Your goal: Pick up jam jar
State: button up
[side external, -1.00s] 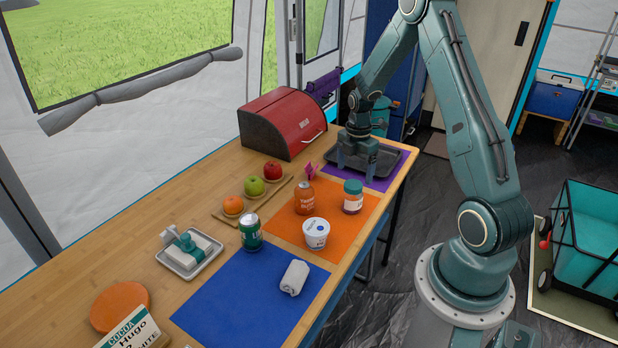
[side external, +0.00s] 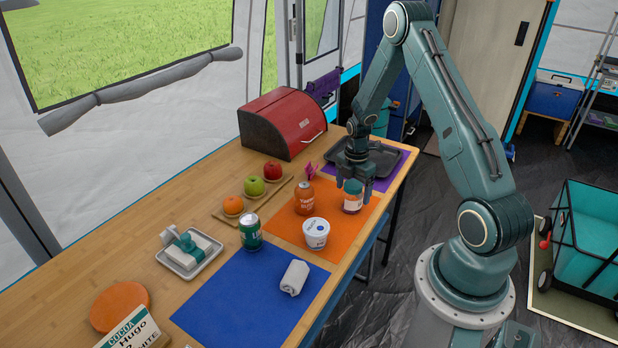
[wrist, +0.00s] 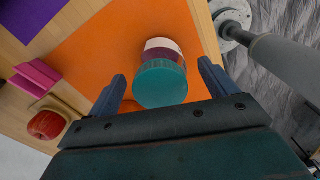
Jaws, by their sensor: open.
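The jam jar (side external: 352,204) stands upright on the orange mat (side external: 284,226), near the table's right edge. It has a teal lid, and the wrist view shows that lid (wrist: 161,84) from above with the pale and dark red body partly hidden behind it. My gripper (side external: 354,187) is open at the jar's top. In the wrist view my gripper (wrist: 160,88) has one finger on each side of the jar, with a gap visible at both sides. I cannot tell how far down the fingers reach.
An orange-brown jar (side external: 305,199) stands just left of the jam jar, and a white tub (side external: 316,235) stands in front. A dark tray (side external: 385,166) on a purple mat lies behind. A red bread box (side external: 285,122) stands farther back. The blue mat (side external: 235,306) has free room.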

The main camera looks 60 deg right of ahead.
jog(key=shift+f, duration=1.25)
jog(key=c, duration=1.3)
jog(key=shift+r, duration=0.2)
notch_tip(320, 180, up, 20)
jog(key=shift+f, duration=0.1)
